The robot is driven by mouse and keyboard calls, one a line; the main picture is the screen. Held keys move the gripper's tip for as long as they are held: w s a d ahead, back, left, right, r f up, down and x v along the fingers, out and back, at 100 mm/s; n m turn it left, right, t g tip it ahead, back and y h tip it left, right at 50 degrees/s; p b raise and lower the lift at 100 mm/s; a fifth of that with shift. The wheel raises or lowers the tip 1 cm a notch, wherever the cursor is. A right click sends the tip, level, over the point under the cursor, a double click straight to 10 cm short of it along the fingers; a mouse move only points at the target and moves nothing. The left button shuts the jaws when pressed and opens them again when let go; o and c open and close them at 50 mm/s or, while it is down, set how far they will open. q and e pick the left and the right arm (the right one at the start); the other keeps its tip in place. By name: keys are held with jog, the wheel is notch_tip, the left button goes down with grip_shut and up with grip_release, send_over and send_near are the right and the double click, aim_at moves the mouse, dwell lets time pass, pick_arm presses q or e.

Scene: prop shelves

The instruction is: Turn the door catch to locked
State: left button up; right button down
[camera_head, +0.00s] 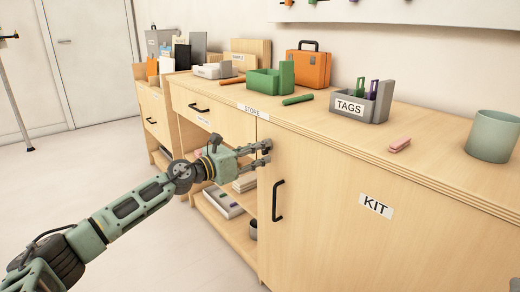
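The wooden cabinet door (330,200) with the KIT label has a black handle (278,201) near its left edge. My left gripper (268,152) reaches in from the left to the upper left corner of this door, just under the counter edge. Its two fingers are apart, one above the other, with a gap between them. The door catch is not clearly visible; the fingertips cover the place at the door edge, so I cannot tell its position or whether they touch it. My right gripper is not in view.
On the counter (330,130) stand a grey TAGS box (363,103), a green bin (270,82), an orange case (307,67), a pink block (399,144) and a green cup (492,137). Open shelves with a tray (222,201) lie left of the door.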

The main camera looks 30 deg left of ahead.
pick_arm(q)
jog(key=shift+w+d, duration=0.2)
jog(key=shift+w, duration=0.3)
grip_shut()
